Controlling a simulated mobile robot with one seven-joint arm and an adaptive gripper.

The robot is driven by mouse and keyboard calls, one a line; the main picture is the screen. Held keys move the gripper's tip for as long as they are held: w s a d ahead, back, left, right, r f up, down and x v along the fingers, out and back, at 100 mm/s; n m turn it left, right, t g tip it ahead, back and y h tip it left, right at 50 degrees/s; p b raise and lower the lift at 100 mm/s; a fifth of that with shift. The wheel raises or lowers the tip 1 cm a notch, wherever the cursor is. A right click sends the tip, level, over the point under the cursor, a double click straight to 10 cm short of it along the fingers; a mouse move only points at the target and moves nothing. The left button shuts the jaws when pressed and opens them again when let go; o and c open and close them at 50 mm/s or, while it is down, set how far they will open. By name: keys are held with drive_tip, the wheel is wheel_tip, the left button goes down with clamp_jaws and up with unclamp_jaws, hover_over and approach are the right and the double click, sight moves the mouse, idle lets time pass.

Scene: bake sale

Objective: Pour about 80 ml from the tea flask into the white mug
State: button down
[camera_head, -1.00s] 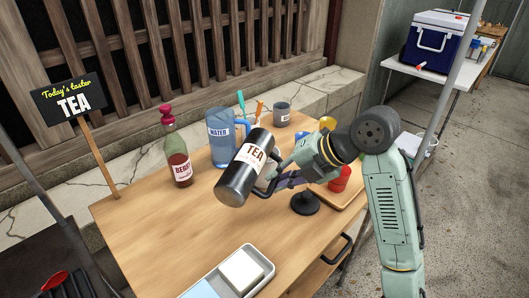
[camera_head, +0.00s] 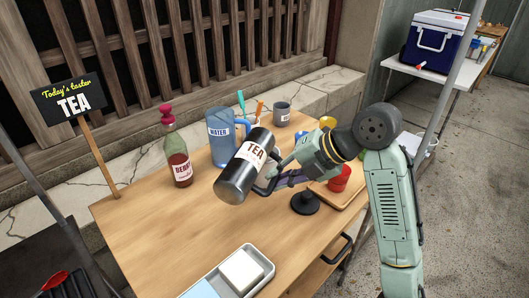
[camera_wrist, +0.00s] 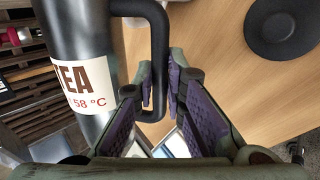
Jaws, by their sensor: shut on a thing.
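The tea flask (camera_head: 235,182) is a black cylinder with a white TEA label. It is held tilted above the wooden table, left of my gripper (camera_head: 268,185). In the wrist view the flask (camera_wrist: 80,45) fills the left side, its label also reading 58 °C. My gripper (camera_wrist: 160,100) is shut on the flask's black handle (camera_wrist: 158,45). A grey mug (camera_head: 282,115) stands at the back of the table.
A blue water jug (camera_head: 221,138) and a berry bottle (camera_head: 179,160) stand behind the flask. A grey tray (camera_head: 266,265) lies in front. The left-front tabletop is clear.

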drive_tip(key=f+t+b, duration=0.1)
drive_tip(key=f+b, duration=0.2)
drive_tip(key=shift+s+a+n+t+h, duration=0.1)
drive_tip(key=shift+s+n+t+h, duration=0.1)
drive_tip(key=shift+n+t+h, duration=0.15)
drive_tip(key=shift+s+r+n+t+b, duration=0.1)
drive_tip(key=shift+s+n+t+b, duration=0.15)
drive_tip(key=shift+t+b, duration=0.25)
drive_tip(key=shift+w+a+r, duration=0.1)
drive_tip(key=shift+r, duration=0.15)
drive_tip(key=shift+w+f+t+h+b, duration=0.15)
drive_tip(key=shift+f+t+h+b, duration=0.15)
drive_tip(key=shift+b, duration=0.55)
drive_tip(key=shift+f, duration=0.1)
idle(0.4)
